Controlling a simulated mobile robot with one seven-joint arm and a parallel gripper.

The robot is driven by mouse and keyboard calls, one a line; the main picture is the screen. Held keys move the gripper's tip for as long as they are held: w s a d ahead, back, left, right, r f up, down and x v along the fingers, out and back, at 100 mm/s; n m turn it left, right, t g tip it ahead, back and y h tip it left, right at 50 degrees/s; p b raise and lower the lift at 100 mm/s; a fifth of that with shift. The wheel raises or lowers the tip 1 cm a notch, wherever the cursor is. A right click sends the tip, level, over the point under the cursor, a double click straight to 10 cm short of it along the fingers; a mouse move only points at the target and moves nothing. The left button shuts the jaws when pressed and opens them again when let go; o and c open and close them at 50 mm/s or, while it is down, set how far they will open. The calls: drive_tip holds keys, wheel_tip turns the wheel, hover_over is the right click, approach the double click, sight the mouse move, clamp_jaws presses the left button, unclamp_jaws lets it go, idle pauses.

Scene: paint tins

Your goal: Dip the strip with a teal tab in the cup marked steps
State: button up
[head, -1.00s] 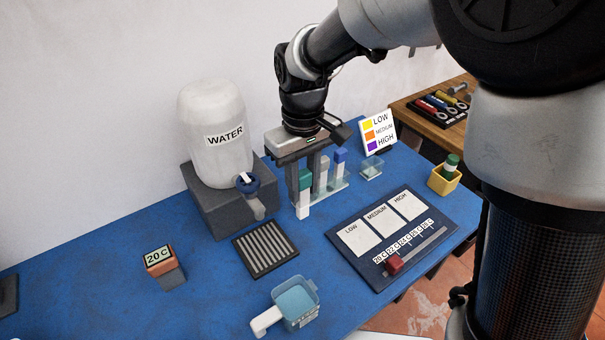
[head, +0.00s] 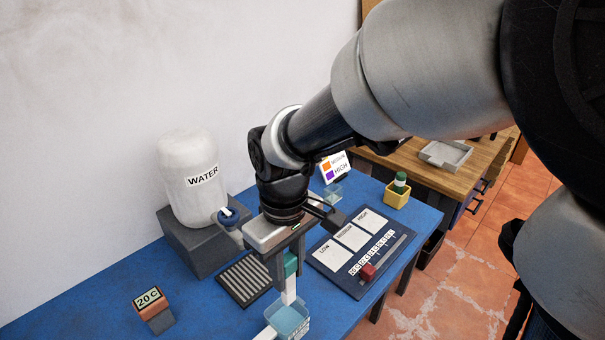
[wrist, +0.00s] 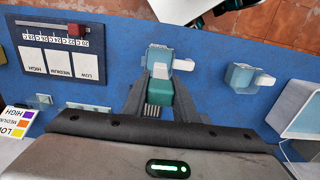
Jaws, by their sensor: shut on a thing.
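The strip with a teal tab (head: 290,265) hangs upright from my gripper (head: 289,254), its white part pointing down. The teal tab also shows between the fingers in the wrist view (wrist: 160,96). My gripper is shut on the tab. Below it stands a clear cup (head: 287,321) with pale blue liquid and a white handle; in the wrist view it lies just beyond the fingertips (wrist: 158,58). The strip's lower end meets the cup's rim in the head view; I cannot tell whether it is inside. The cup's label is unreadable.
A second handled cup (wrist: 240,75) stands beside the first in the wrist view. A slotted grey mat (head: 246,278), the LOW/MEDIUM/HIGH board (head: 322,266), the water tank (head: 190,180) and the 20 C block (head: 152,309) stand around. A yellow pot (head: 397,195) is at the right.

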wheel_tip(320, 180, down, 14)
drive_tip(key=b, duration=1)
idle(0.3)
drive_tip(key=shift+f+b, duration=0.25)
drive_tip(key=shift+b, duration=0.05)
idle(0.5)
idle(1.7)
wheel_tip(320, 180, up, 12)
drive_tip(key=p, duration=1)
drive_tip(key=shift+r, duration=0.1)
idle(1.2)
drive_tip(key=shift+r+p, duration=1.75)
drive_tip(key=shift+r, duration=0.2)
